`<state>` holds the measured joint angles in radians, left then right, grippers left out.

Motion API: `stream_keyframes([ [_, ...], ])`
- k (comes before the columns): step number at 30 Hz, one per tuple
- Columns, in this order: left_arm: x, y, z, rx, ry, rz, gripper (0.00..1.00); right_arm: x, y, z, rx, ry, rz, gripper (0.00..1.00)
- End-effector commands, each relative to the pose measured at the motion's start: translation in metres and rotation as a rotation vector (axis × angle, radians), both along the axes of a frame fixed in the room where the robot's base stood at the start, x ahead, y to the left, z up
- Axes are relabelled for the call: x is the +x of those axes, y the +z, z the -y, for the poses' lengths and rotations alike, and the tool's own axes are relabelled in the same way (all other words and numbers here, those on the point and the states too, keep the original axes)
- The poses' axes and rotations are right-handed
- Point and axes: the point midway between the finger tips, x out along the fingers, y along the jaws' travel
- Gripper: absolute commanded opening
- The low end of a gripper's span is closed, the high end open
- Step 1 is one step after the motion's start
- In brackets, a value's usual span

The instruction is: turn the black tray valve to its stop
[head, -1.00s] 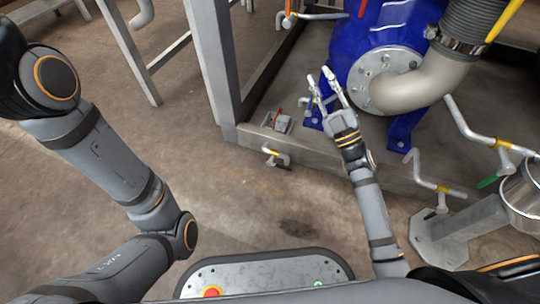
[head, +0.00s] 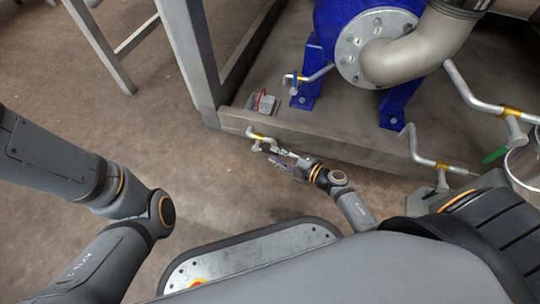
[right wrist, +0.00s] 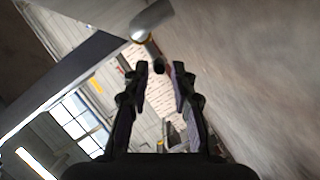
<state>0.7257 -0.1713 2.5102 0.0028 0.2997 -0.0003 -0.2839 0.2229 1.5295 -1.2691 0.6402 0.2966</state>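The tray valve is a short grey pipe with a yellow band (head: 259,137) on the outer side of the grey tray's front wall. In the right wrist view its grey pipe (right wrist: 152,18) comes in from the top, and a small dark piece, seemingly its black handle (right wrist: 159,66), shows between my fingertips. My right gripper (head: 272,156) is beside the valve in the head view. In the right wrist view the gripper (right wrist: 160,68) is open, with a gap between the fingers. I cannot tell whether a finger touches the handle. My left gripper is out of view.
The grey tray wall (head: 315,145) runs along the valve. A small grey box with a red part (head: 263,102) is close by. Other pipe valves (head: 432,163) stand at the right.

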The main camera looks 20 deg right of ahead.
Motion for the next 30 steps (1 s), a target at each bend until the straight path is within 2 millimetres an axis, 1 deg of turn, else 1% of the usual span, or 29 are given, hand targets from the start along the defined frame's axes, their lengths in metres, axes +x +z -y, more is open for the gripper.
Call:
stream_keyframes([
  [1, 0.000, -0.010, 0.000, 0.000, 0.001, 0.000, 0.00, 0.008, -0.006, -0.006, 0.001, -0.001, 0.004, 0.25],
  [6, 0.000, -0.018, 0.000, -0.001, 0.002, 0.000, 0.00, 0.023, -0.008, -0.018, 0.001, -0.001, 0.000, 0.25],
  [9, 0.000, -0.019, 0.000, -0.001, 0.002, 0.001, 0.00, 0.027, -0.008, -0.020, 0.000, -0.001, 0.000, 0.25],
  [16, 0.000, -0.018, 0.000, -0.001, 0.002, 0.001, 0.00, 0.027, -0.007, -0.020, 0.000, -0.001, 0.000, 0.25],
  [21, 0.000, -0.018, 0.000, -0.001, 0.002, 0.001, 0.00, 0.027, -0.007, -0.020, 0.000, -0.001, 0.000, 0.02],
  [22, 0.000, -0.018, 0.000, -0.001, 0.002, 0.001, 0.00, 0.027, -0.007, -0.020, 0.000, -0.001, 0.000, 0.00],
  [30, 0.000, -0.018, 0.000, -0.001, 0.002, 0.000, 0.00, 0.027, -0.007, -0.020, 0.000, -0.001, 0.000, 0.00],
])
